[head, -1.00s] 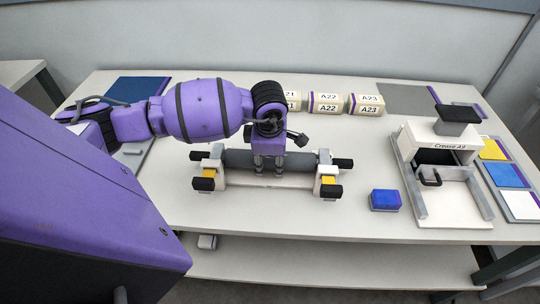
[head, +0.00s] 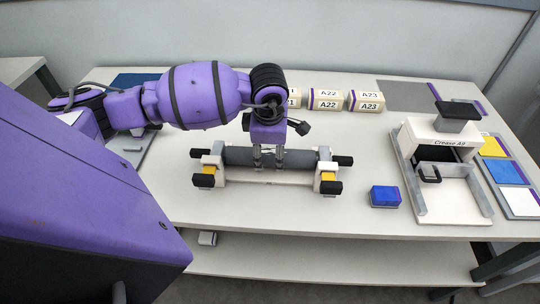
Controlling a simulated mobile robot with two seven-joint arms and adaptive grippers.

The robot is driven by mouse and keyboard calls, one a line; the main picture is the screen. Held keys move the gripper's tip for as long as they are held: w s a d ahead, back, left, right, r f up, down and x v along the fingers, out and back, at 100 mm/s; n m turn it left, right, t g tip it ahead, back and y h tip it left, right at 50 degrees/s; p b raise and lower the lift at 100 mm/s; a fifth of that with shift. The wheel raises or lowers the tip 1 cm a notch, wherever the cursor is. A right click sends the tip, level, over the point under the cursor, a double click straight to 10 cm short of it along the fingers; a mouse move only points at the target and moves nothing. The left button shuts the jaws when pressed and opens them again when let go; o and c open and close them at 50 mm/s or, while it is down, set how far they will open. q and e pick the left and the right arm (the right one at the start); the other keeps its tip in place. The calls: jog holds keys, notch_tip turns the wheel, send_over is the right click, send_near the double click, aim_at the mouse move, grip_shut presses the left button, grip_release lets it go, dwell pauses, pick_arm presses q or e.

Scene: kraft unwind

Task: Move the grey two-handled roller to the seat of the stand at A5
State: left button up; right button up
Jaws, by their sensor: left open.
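A dark grey roller (head: 308,158) with a black handle at each end lies across a pale stand (head: 250,176) with an upright at each side. Yellow pads (head: 328,176) show on the stand's front side. No A5 label is readable on it. My left gripper (head: 269,163) points down at the roller's middle, its two fingers apart and overlapping the roller in the picture. It is open; whether the fingers touch the roller cannot be told. They hide a small part of the roller. My right gripper is not in view.
A blue block (head: 385,197) sits right of the stand. The Crease A9 fixture (head: 440,145) stands further right, beside coloured cards (head: 508,173). Label blocks A22 (head: 325,99) and A23 (head: 366,100) stand behind. The table front left of the blue block is clear.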

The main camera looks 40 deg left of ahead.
aim_at(269, 162)
pick_arm(q)
notch_tip(269, 162, up, 8)
jog(key=s, duration=0.1)
jog(key=shift+s+d+r, duration=0.25)
jog(key=shift+d, duration=0.2)
